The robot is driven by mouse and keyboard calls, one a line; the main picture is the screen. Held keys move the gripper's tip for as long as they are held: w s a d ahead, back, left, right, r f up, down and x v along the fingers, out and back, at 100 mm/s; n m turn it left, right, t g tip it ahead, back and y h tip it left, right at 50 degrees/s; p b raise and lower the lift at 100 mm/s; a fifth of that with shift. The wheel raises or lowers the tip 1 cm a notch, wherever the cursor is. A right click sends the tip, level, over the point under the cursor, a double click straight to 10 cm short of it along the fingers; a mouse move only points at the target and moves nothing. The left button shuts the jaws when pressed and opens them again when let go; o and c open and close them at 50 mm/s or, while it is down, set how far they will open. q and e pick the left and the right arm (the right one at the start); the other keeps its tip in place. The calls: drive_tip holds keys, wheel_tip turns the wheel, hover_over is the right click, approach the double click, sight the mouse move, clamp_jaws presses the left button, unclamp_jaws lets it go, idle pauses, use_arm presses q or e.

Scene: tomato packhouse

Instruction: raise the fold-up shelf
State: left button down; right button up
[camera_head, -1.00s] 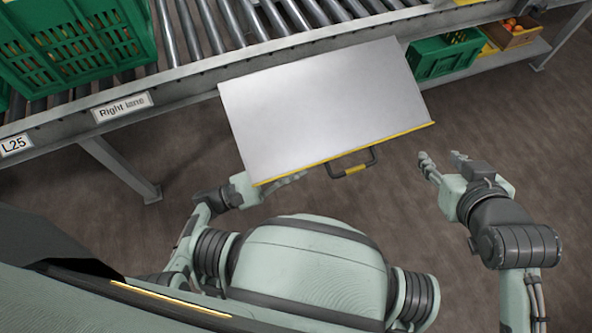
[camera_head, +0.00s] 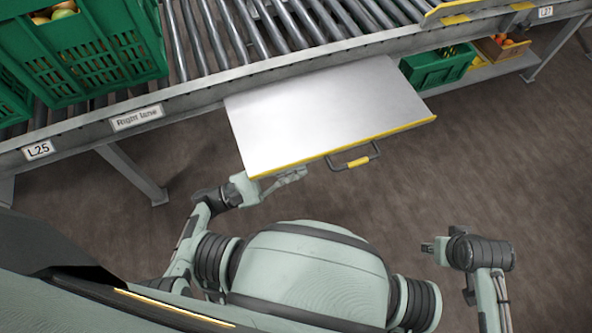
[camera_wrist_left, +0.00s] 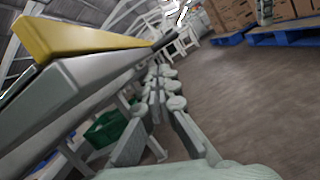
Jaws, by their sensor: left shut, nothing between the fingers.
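The fold-up shelf (camera_head: 320,110) is a pale metal panel out from the conveyor's side rail, with a yellow front edge. A dark handle with a yellow grip (camera_head: 358,161) sticks out from that edge. My left gripper (camera_head: 298,174) is shut and empty at the shelf's front left part, close below the yellow edge; contact is unclear. In the left wrist view, the shelf's edge (camera_wrist_left: 85,41) lies above and left of my left gripper (camera_wrist_left: 162,78). My right gripper (camera_head: 430,248) is well right of and nearer than the handle, apart from the shelf; its fingers show nearly end-on.
The roller conveyor (camera_head: 300,22) runs behind the shelf, with green crates (camera_head: 100,50) at left. Under it, right of the shelf, are a green crate (camera_head: 420,80) and a box of red and orange produce (camera_head: 505,54). A conveyor leg (camera_head: 132,172) stands left. Floor at right is clear.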

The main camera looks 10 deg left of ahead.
use_arm(q)
wheel_tip(320, 180, up, 3)
drive_tip(key=shift+d+f+p, duration=0.1)
drive_tip(key=shift+f+p, duration=0.1)
drive_tip(key=shift+p, duration=0.55)
use_arm(e)
drive_tip(key=f, duration=0.4)
drive_tip(key=shift+s+f, duration=0.25)
use_arm(q)
drive_tip(key=shift+w+r, duration=0.1)
drive_tip(key=f+v, duration=0.1)
drive_tip(key=v, duration=1.1)
drive_tip(key=shift+s, duration=0.2)
drive_tip(key=shift+f, duration=0.1)
